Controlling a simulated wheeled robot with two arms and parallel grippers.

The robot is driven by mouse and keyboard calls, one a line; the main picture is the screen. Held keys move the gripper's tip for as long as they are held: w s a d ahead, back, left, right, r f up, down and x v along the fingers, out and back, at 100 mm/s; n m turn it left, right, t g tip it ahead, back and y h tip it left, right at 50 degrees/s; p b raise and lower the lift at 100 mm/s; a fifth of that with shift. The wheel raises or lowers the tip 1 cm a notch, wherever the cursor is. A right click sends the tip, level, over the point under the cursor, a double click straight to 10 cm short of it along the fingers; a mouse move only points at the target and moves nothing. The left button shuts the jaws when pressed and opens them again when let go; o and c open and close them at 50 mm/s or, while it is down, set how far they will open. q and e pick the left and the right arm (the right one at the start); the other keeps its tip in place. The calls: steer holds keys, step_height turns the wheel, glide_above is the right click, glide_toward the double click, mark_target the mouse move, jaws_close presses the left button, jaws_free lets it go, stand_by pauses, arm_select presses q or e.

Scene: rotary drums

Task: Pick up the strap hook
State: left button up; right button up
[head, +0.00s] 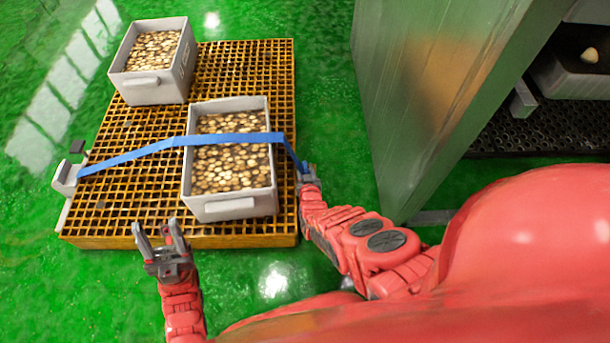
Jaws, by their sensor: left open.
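A blue strap (150,149) runs from a grey bracket (66,177) at the pallet's left edge, across the top of the nearer grey crate (232,208), and down past the crate's right side. Its right end meets my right gripper (307,171) at the pallet's right edge. The strap hook cannot be made out there; the gripper is small in view and its jaws are unclear. My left gripper (156,229) is open and empty over the pallet's front left part, left of the nearer crate and apart from the strap.
The yellow grated pallet (150,213) lies on a green floor. A second grey crate (154,91) of pale round pieces stands at its back left. A tall metal panel (415,100) rises on the right, with another crate (575,83) behind it. Green floor lies clear between pallet and panel.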

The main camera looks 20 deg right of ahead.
jaws_close()
steer(key=shift+r, duration=0.1)
